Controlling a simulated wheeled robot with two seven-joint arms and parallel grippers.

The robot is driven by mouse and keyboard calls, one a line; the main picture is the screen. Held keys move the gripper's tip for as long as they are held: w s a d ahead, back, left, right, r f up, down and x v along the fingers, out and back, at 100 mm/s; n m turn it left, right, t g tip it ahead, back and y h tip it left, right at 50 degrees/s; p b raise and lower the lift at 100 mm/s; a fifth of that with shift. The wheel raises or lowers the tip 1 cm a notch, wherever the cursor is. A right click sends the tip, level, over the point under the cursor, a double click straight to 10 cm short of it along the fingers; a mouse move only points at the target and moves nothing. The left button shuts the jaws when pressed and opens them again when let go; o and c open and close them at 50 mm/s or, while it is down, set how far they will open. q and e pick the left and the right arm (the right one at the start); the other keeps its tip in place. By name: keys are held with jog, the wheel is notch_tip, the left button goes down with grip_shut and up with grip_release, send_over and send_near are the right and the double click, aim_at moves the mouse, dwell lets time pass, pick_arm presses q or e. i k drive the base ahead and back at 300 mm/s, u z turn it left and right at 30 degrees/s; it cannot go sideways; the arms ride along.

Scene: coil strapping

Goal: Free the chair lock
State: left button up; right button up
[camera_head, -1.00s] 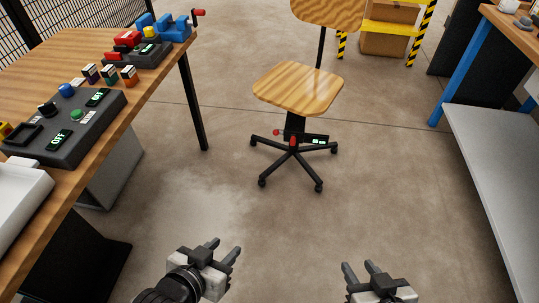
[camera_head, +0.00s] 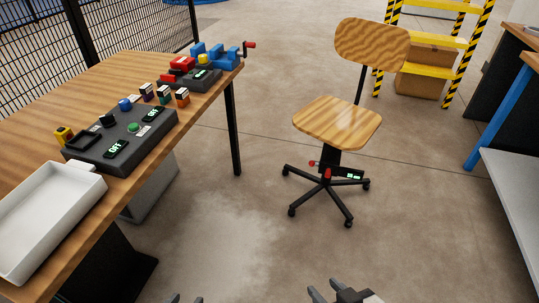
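The swivel chair stands on the floor right of the workbench, with a wooden seat (camera_head: 337,122), a wooden backrest (camera_head: 371,44) and a black star base on casters. Under the seat is a dark box with small green lights (camera_head: 354,176). Two red knobs show there, one at the left (camera_head: 312,163) and one at the middle (camera_head: 327,174). Which one is the lock I cannot tell. My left gripper (camera_head: 186,299) shows only its fingertips at the bottom edge. My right gripper (camera_head: 326,287) is at the bottom edge, its fingers apart and empty. Both are well short of the chair.
The wooden workbench (camera_head: 110,77) at left holds a white tray (camera_head: 45,225), a dark control box (camera_head: 122,140) and a blue vise (camera_head: 215,55). A grey shelf (camera_head: 515,180) is at right, a yellow-black striped rack (camera_head: 436,42) behind. The floor before the chair is clear.

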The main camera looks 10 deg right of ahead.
aim_at(312, 163)
jog(key=i, duration=1)
jog(key=z, duration=1.55)
jog(key=k, duration=0.15)
jog(key=u, duration=0.95)
jog(key=i, duration=1.15)
jog(key=z, duration=0.15)
